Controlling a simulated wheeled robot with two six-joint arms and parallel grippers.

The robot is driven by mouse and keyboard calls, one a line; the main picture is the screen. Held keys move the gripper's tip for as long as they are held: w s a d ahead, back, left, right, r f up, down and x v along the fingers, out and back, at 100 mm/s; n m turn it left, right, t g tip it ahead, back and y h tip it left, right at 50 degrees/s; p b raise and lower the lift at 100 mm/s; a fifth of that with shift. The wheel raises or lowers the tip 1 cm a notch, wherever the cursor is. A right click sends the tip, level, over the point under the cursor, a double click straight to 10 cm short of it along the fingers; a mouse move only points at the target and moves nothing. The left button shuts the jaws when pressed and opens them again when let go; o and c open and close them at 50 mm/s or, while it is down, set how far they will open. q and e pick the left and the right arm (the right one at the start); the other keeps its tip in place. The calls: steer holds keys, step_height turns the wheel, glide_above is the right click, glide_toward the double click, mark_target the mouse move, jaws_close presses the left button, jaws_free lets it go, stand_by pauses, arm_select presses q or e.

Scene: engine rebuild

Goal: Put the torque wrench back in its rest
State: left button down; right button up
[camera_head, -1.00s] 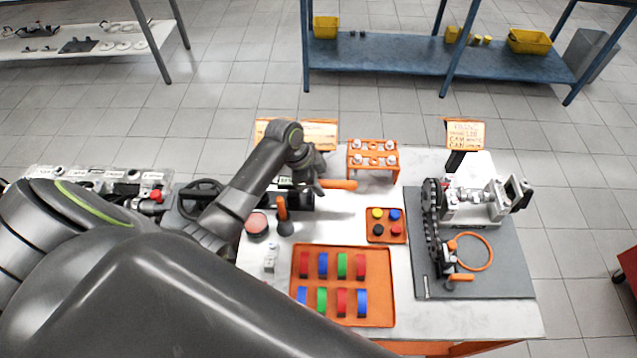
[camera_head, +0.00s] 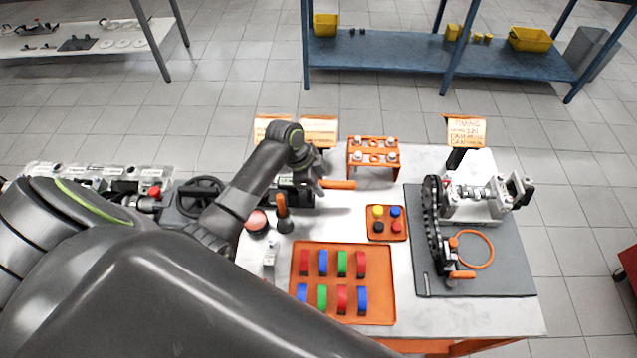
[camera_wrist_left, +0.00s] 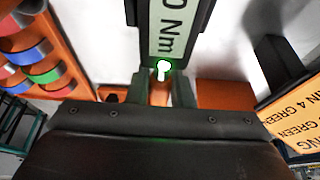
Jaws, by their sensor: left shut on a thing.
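The torque wrench shows its orange handle (camera_head: 338,184) in the head view, pointing right from my left gripper (camera_head: 312,174). In the left wrist view, a black-framed display reading "0 Nm" (camera_wrist_left: 172,32) lies just ahead of the jaws, with a green light at its near end. My left gripper (camera_wrist_left: 160,92) is shut on the torque wrench, over the back left of the table; its fingers hide part of it. An orange surface (camera_wrist_left: 225,94) lies beside the fingers; I cannot tell whether it belongs to the rest. My right gripper is out of view.
An orange stand with bolts (camera_head: 373,157) is right of the wrench. A small tray of coloured caps (camera_head: 386,233) and a larger orange tray (camera_head: 385,290) with coloured rings stand nearer. An orange-handled tool (camera_head: 282,207) stands close to my wrist. An engine assembly (camera_head: 470,205) is at right.

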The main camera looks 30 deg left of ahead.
arm_select(q)
steer(key=shift+f+b, duration=0.3)
steer(key=shift+f, duration=0.4)
steer(key=c, duration=1.5)
jaws_free()
steer(key=shift+r, duration=0.15)
steer(key=shift+r+p, duration=1.3)
steer(key=shift+p, duration=0.35)
steer(key=shift+r, duration=0.1)
steer(key=o, duration=0.5)
steer(key=shift+o, duration=0.2)
